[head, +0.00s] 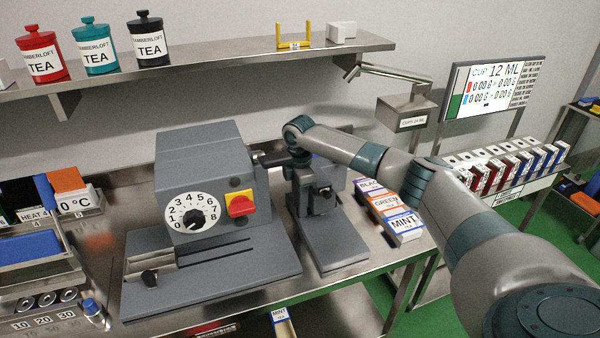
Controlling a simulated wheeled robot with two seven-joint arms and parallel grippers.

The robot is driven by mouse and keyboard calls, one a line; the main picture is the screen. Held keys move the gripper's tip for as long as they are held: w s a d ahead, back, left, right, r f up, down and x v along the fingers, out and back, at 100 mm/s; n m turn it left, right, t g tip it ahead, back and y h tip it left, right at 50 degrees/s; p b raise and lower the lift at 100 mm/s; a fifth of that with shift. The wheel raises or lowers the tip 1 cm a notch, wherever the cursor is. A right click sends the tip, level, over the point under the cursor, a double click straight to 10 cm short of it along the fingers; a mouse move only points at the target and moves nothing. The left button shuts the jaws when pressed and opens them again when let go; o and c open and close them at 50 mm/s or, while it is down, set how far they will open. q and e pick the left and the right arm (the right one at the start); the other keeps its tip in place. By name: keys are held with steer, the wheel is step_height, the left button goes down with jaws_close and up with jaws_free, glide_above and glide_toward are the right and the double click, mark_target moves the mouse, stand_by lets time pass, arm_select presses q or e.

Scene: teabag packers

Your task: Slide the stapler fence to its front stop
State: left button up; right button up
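A grey stapler-like machine (198,165) with a numbered dial (194,213) and a red and yellow switch (240,204) stands on the steel bench. Its base plate has a long slot (215,252). A metal bar (150,264) with a black knob (149,278) sits at the left end of that slot; it looks like the fence. My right arm comes in from the right, and my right gripper (296,160) is at the machine's upper right side, well away from the knob. Its fingers are dark and partly merge with the machinery, so their opening is unclear. My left gripper is not in view.
A second grey device (325,220) stands right of the machine, under my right wrist. Tea boxes (403,222) lie right of it. A blue block (30,248) and metal rolls (47,299) are at left. A shelf (215,65) with tea tins runs above.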

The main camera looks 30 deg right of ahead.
step_height(320, 180, up, 16)
steer(key=b, duration=0.4)
steer(key=shift+r, duration=0.2)
steer(key=shift+s, duration=0.1)
